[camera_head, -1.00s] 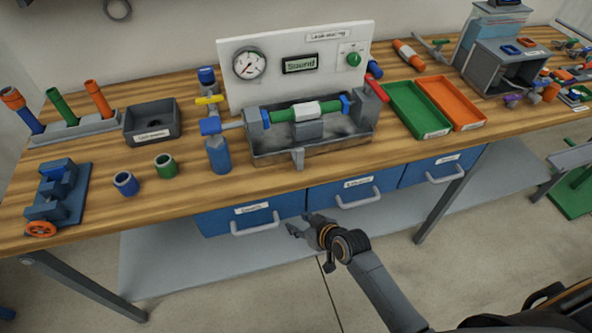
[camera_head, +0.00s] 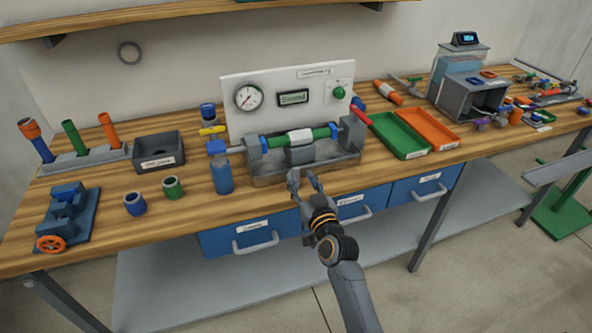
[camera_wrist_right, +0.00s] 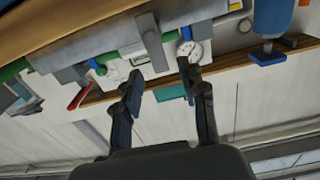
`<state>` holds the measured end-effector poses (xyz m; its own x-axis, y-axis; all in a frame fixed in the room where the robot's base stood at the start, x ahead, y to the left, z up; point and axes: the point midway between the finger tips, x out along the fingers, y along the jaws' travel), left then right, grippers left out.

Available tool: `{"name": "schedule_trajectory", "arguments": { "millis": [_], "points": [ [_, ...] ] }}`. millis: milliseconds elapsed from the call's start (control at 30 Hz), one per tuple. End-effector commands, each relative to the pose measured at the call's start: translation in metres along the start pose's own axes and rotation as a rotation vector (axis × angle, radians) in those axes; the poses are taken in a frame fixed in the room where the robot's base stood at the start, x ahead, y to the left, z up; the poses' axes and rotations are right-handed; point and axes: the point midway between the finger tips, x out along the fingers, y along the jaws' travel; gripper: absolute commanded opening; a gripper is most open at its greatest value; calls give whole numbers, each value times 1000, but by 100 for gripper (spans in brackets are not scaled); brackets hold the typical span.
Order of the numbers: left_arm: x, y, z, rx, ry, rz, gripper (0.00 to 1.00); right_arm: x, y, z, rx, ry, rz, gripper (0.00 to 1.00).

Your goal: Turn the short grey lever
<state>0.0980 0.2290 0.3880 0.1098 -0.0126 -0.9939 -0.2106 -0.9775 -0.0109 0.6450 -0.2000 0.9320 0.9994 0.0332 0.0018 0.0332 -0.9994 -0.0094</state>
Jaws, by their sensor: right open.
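The short grey lever (camera_wrist_right: 152,42) shows in the right wrist view as a grey bar with a rounded end, at the front of the test stand. In the head view it is hard to separate from my fingers, which overlap the front of the stand's tray (camera_head: 270,180). My right gripper (camera_head: 305,178) is open and empty, in front of that tray. In the right wrist view its two fingers (camera_wrist_right: 160,80) are spread, with the lever beyond the gap between them and not gripped. My left gripper is not in view.
Behind the tray stands a white panel (camera_head: 321,94) with a gauge (camera_head: 248,97). A clamped green pipe (camera_head: 321,131) lies across the stand. A blue cylinder (camera_head: 222,177) stands left; green (camera_head: 396,135) and orange (camera_head: 428,128) trays lie right. Blue drawers (camera_head: 250,236) sit below the bench edge.

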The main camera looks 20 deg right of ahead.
Motion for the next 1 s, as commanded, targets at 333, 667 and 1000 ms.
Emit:
{"name": "schedule_trajectory", "arguments": {
  "millis": [333,667,1000],
  "points": [
    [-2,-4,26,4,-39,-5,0,43,0,0,-1,-1,0,42],
    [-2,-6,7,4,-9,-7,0,46,0,1,-1,-2,0,42],
    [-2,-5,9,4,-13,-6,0,46,0,1,-1,-2,0,0]
  ]
}}
